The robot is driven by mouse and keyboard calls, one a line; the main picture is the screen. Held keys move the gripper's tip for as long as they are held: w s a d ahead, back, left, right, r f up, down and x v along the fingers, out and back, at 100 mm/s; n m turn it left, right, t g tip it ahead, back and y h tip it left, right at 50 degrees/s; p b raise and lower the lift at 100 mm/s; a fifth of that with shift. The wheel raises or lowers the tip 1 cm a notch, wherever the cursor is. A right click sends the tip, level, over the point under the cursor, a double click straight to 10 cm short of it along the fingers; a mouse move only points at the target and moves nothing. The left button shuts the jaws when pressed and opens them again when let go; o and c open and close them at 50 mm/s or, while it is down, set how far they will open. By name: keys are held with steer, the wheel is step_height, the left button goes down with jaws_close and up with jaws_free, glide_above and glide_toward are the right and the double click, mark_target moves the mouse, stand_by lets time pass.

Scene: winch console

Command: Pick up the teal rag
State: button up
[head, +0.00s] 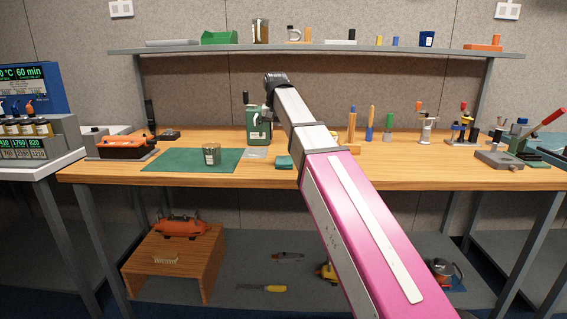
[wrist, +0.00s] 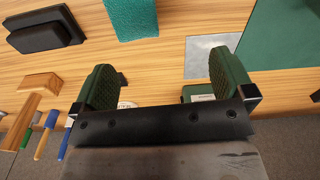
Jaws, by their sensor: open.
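The teal rag (head: 284,162) lies on the wooden bench top near its front edge, just left of my pink arm in the head view. In the wrist view the teal rag (wrist: 132,18) is at the top, partly cut off by the picture edge. My gripper (wrist: 164,82) is open, its two green padded fingers wide apart with nothing held between them. The rag lies beyond the fingertips and apart from them. In the head view I cannot clearly make out the fingers.
A grey plate (wrist: 210,55) and a green mat (head: 190,160) lie beside the rag; a can (head: 211,153) stands on the mat. A black block (wrist: 45,30) lies on the rag's other side. A green device (head: 259,125) stands behind. Upright handled tools (head: 370,122) stand right of my arm.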

steer(key=d, duration=0.3)
glide_above(284, 158)
steer(key=shift+m+g, duration=0.3)
steer(key=shift+m, duration=0.1)
step_height(284, 158, down, 5)
steer(key=shift+w+a+f, duration=0.1)
steer(key=shift+a, duration=0.05)
steer(key=shift+d+f, duration=0.15)
steer(key=shift+f, duration=1.2)
steer(key=shift+d+f, duration=0.1)
steer(key=shift+f, duration=1.2)
steer(key=c, duration=1)
